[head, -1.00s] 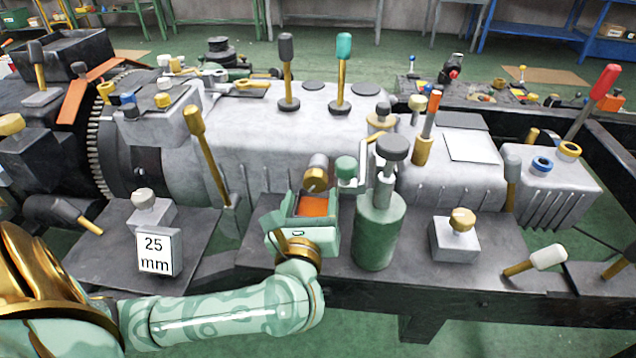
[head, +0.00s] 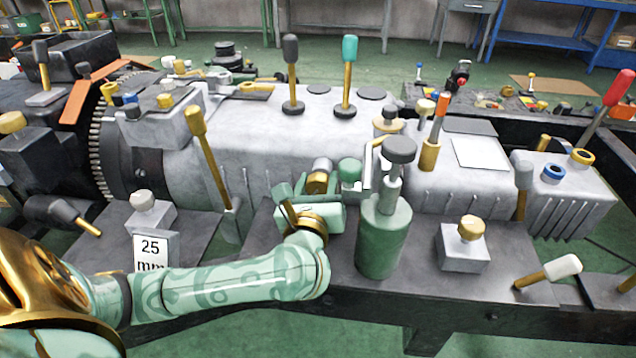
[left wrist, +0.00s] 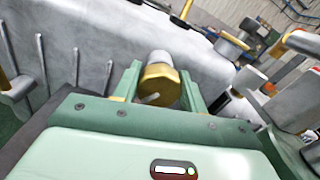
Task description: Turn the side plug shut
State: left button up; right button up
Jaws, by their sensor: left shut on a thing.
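The side plug (head: 319,177), a gold hexagonal collar with a grey cylindrical end, is on the near side of the grey housing. In the left wrist view the plug (left wrist: 160,84) sits between the two green fingers of my left gripper (left wrist: 160,92). In the head view my left gripper (head: 315,190) reaches the plug from the front and is shut on it. The gripper's body hides part of the plug and its seat. My right gripper is not in view.
A green cylinder with a dark knob (head: 383,235) stands close to the right of my left gripper. A green ball knob (head: 349,172) is just behind it. A gold-handled lever (head: 205,150) and a "25 mm" block (head: 152,250) are to the left.

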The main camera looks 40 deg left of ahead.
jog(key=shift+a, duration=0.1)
pick_arm(q)
jog(key=shift+r+m+p, duration=0.15)
jog(key=shift+m+p, duration=0.15)
jog(key=shift+p, duration=0.45)
jog(key=m+p, duration=0.2)
jog(key=shift+d+r+m+p, duration=0.1)
jog(key=shift+r+m+p, duration=0.1)
jog(key=shift+m+p, duration=0.15)
jog(key=m+p, duration=0.4)
jog(key=p, duration=0.1)
jog(key=shift+d+m, duration=0.1)
jog(key=shift+m, duration=0.15)
jog(key=shift+w+f+m+p, duration=0.1)
jog(key=shift+f+m+p, duration=0.15)
jog(key=shift+m+p, duration=0.65)
jog(key=shift+f+m+p, duration=0.2)
jog(key=shift+m+p, duration=0.55)
jog(key=shift+m, duration=0.15)
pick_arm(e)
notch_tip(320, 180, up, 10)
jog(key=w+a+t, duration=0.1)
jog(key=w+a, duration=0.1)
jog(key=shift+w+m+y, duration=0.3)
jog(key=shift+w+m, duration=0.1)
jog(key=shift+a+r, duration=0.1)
pick_arm(q)
jog(key=o, duration=1)
